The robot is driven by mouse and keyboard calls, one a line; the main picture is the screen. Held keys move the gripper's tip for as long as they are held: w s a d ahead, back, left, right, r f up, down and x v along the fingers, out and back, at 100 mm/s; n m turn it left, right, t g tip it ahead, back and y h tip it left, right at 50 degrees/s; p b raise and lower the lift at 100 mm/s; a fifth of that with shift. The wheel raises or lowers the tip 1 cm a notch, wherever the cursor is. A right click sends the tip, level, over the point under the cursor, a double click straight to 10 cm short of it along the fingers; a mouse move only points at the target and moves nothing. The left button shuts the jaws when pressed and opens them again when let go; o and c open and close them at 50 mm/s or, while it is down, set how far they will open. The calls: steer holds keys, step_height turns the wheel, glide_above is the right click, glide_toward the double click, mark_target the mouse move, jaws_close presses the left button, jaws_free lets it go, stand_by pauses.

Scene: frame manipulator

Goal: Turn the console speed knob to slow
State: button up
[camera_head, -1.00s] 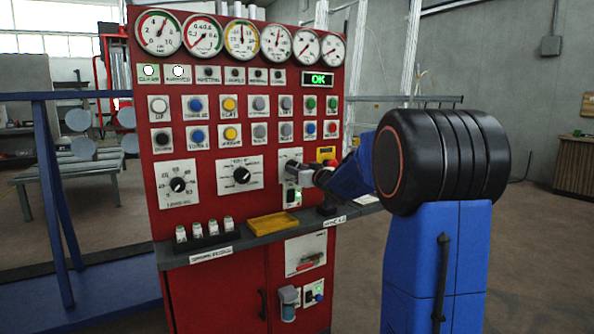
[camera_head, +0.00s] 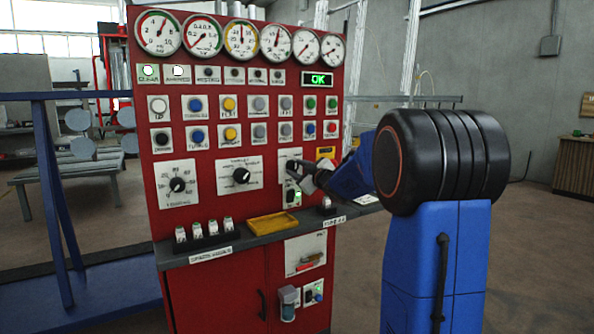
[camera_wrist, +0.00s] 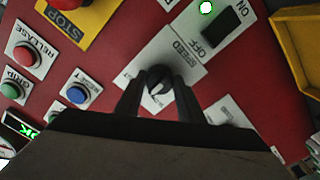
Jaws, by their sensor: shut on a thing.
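The speed knob is a small black knob (camera_wrist: 158,78) on a white plate marked SPEED (camera_wrist: 178,62), set in the red console (camera_head: 230,150). In the wrist view my gripper (camera_wrist: 157,92) has its two dark fingers on either side of the knob, shut on it. In the head view my gripper (camera_head: 305,175) reaches the panel's right part and hides most of the knob. Which way the knob points is hard to tell.
A yellow STOP plate (camera_wrist: 75,25) and several push buttons are close by. A yellow tray (camera_head: 273,226) lies on the ledge below.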

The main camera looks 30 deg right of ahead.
steer(key=n, duration=0.6)
steer(key=shift+o, duration=0.2)
steer(key=shift+n, duration=0.4)
steer(key=shift+c, duration=0.2)
steer(key=o, duration=1.1)
steer(key=shift+c, duration=0.2)
steer(key=shift+s, duration=0.1)
steer(key=s, duration=1.7)
steer(key=shift+d, duration=0.3)
steer(key=shift+s, duration=0.1)
